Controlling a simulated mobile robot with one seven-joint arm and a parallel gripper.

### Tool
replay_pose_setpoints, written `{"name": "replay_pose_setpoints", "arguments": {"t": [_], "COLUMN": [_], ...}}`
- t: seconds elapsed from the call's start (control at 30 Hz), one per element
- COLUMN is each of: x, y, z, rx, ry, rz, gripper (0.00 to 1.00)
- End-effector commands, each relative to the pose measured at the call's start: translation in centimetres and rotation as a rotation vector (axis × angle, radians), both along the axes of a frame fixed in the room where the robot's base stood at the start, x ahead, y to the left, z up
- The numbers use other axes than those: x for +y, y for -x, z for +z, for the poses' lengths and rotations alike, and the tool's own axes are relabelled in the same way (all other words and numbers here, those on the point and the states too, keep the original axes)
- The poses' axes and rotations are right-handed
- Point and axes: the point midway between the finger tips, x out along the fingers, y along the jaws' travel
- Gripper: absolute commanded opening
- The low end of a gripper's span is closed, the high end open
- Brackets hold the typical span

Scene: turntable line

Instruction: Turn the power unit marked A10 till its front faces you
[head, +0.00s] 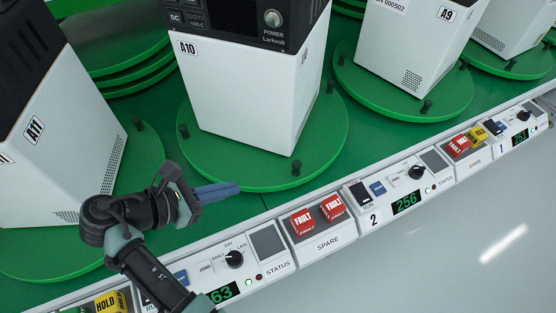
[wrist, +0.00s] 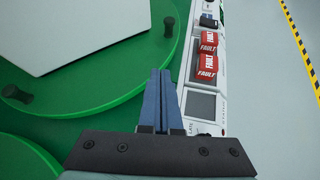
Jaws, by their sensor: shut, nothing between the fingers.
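The power unit marked A10 (head: 250,95) stands on a round green turntable (head: 330,150) in the upper middle of the head view. Its black panel with a POWER knob and the name Larkvolt is turned toward me; the top is cut off. Black pegs (head: 296,167) stand up from the turntable near its rim. My gripper (head: 236,188) is shut and empty, over the near-left rim of this turntable, apart from the unit. In the wrist view my blue fingers (wrist: 160,75) lie together beside a green turntable (wrist: 110,105) carrying a white body (wrist: 80,30), whose label is not visible.
Unit A11 (head: 75,160) stands left, unit A9 (head: 410,50) right, each on a turntable. A control rail along the near edge carries red FAULT buttons (head: 303,222), a black knob (head: 235,259) and a 256 display (head: 404,203). The grey floor (head: 450,270) is clear.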

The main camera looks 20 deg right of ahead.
Motion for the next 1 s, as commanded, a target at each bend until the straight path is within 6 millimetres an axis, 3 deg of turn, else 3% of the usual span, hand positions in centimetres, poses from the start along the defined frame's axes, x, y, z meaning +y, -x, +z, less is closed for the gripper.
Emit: {"name": "replay_pose_setpoints", "arguments": {"t": [0.1,0.27,0.67,0.8,1.0], "x": [-0.6,-2.2,-9.2,-11.3,-12.6], "y": [1.0,0.7,-0.7,-1.1,-1.5], "z": [-0.2,-1.3,-5.5,-5.2,-5.2], "rx": [0.073,0.077,0.074,0.071,0.071], "ry": [0.048,0.050,0.046,0.045,0.045], "rz": [-0.006,-0.010,-0.008,-0.008,-0.006], "gripper": [0.00,0.00,0.00,0.00,0.00]}}
